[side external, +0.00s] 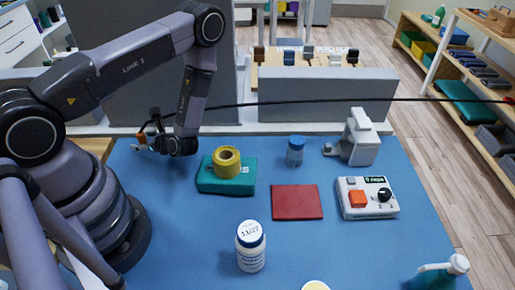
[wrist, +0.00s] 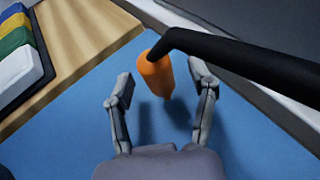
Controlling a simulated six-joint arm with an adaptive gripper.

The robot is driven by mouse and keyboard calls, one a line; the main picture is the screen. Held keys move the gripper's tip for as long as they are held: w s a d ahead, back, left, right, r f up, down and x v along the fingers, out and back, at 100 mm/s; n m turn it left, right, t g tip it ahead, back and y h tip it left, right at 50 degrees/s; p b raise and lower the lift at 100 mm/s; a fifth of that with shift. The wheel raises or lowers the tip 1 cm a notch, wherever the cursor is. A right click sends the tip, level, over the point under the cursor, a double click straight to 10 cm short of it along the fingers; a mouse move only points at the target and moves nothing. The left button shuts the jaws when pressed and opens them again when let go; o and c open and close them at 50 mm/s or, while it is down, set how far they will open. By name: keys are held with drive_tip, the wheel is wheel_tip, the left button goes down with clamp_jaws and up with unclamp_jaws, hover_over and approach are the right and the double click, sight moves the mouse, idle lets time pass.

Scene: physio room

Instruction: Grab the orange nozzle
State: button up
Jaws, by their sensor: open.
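The orange nozzle (wrist: 156,75) sits on the end of a black hose (wrist: 245,58) in the wrist view. It lies between the two fingers of my gripper (wrist: 160,80), with a visible gap on each side. My gripper is open and holds nothing. In the side external view my gripper (side external: 146,146) is low over the back left of the blue table. A small orange bit of the nozzle (side external: 141,135) shows there, partly hidden by the gripper.
A yellow tape roll (side external: 227,160) sits on a teal box (side external: 227,187) right of my gripper. A blue-lidded jar (side external: 295,152), red pad (side external: 297,202), control box (side external: 367,197) and white bottle (side external: 250,248) stand further off. Grey panels (side external: 325,97) border the back.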

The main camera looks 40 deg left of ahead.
drive_tip(key=shift+a+f, duration=0.1)
drive_tip(key=shift+a, duration=0.1)
clamp_jaws()
idle(0.3)
